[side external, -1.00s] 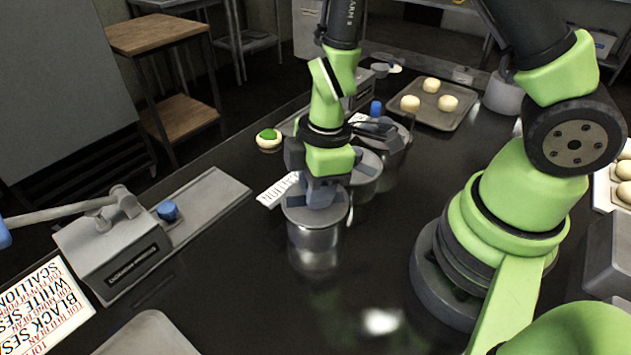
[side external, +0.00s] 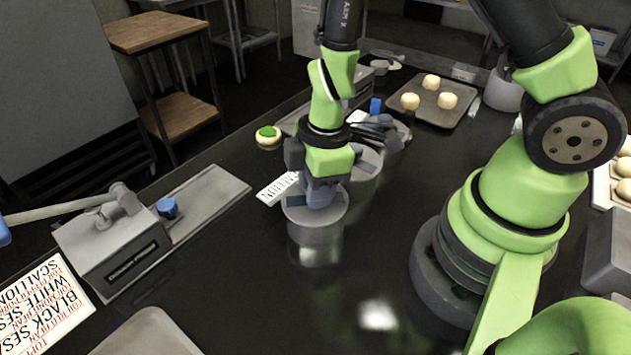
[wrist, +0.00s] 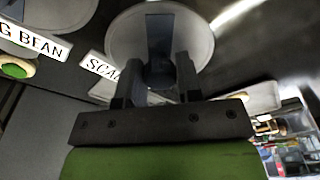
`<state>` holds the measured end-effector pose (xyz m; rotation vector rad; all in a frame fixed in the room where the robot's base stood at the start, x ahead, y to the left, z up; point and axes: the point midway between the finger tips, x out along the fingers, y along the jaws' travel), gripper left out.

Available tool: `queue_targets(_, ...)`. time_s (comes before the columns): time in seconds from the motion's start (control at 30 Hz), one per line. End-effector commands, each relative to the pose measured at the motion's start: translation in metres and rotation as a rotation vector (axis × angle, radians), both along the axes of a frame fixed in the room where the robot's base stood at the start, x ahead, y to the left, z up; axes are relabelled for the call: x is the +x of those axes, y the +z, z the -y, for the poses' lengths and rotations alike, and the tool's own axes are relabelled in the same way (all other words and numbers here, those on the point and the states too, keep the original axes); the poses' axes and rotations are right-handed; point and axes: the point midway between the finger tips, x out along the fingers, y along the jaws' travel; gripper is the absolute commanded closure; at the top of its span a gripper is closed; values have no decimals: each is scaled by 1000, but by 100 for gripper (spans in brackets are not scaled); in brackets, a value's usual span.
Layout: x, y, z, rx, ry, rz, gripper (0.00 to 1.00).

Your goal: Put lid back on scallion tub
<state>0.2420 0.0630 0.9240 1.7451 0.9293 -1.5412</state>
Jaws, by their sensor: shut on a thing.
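The scallion tub (side external: 316,238) is a shiny round metal tub on the dark counter, left of my arm's base. Its grey round lid (side external: 296,211) sits over the tub's top and looks level. My gripper (side external: 318,195) points down over the lid and is shut on the lid's handle, which my fingers mostly hide. In the wrist view the lid (wrist: 198,45) is a pale disc with my gripper (wrist: 158,75) at its near part. A label (side external: 279,188) lies beside the tub, partly readable as scallion. I cannot tell whether the lid is fully seated.
Other lidded metal tubs (side external: 367,165) stand just behind this one. A bun with green topping (side external: 268,136) lies behind to the left. A tray of buns (side external: 455,110) is at the back. A grey machine (side external: 115,255) and a printed sign (side external: 48,300) are at left.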

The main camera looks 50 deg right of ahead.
Motion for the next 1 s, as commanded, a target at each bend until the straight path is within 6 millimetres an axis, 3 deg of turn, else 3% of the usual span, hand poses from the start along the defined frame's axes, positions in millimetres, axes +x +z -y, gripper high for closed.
queue_targets(0.17, 0, 0, 0, 0, 1, 0, 91)
queue_targets(0.2, 0, 0, 0, 0, 1, 0, 58)
queue_targets(0.3, 0, 0, 0, 0, 0, 0, 37)
queue_targets(1.0, 0, 5, 0, 0, 3, 2, 37)
